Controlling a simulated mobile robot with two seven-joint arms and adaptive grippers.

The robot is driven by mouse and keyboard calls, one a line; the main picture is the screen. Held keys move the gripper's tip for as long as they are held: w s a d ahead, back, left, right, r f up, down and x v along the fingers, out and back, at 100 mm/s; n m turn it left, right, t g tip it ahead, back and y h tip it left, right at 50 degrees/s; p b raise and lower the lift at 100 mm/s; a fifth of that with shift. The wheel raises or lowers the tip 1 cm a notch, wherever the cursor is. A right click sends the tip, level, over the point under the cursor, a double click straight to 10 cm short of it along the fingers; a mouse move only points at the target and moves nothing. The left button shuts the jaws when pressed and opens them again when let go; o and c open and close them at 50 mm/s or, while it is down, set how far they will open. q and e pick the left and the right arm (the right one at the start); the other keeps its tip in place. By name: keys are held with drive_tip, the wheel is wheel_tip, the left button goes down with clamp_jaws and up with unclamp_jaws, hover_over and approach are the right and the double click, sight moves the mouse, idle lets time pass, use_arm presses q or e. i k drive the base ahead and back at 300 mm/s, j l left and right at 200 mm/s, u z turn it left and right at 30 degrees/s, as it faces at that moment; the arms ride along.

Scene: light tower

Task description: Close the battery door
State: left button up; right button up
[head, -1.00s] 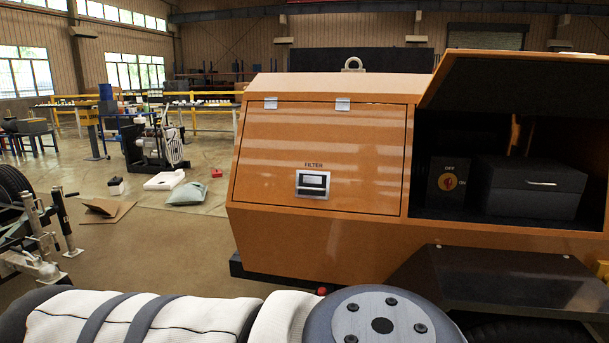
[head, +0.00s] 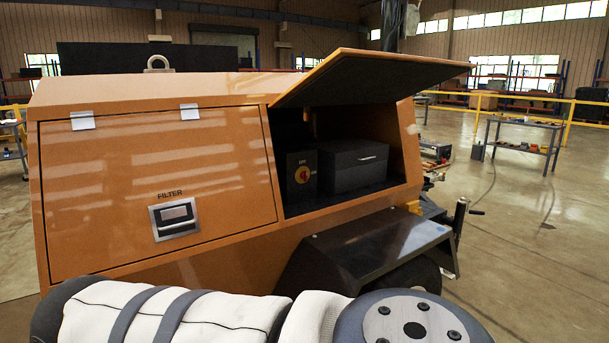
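The battery door (head: 375,69) is an orange panel hinged along its top edge. It stands raised and open, sticking out above the compartment on the right of the orange light tower body (head: 290,240). Inside the open compartment are a dark battery box (head: 352,170) and a red-and-yellow rotary switch (head: 302,174). My own arm, with white and dark covering, crosses the bottom of the head view. Neither gripper shows in the frame, so I cannot see what they hold.
The filter door (head: 150,150) to the left is shut, with a latch (head: 174,217). A black fender (head: 370,250) juts out below the compartment above a wheel. A workbench (head: 524,142) and yellow railing stand at the back right. The floor (head: 530,240) on the right is clear.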

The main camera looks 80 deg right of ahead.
sight(346, 76)
drive_tip(key=i+z, duration=0.3)
drive_tip(key=z, duration=0.15)
drive_tip(key=i+z, duration=0.3)
drive_tip(key=z, duration=0.15)
drive_tip(key=i+j+z, duration=0.1)
drive_tip(key=i+z, duration=0.2)
drive_tip(key=z, duration=0.2)
drive_tip(key=i+j+z, duration=0.25)
drive_tip(key=z, duration=0.2)
drive_tip(key=j+z, duration=0.35)
drive_tip(key=i+j+z, duration=0.1)
drive_tip(key=z, duration=0.25)
drive_tip(key=j+z, duration=0.35)
drive_tip(key=z, duration=0.2)
drive_tip(key=i, duration=0.05)
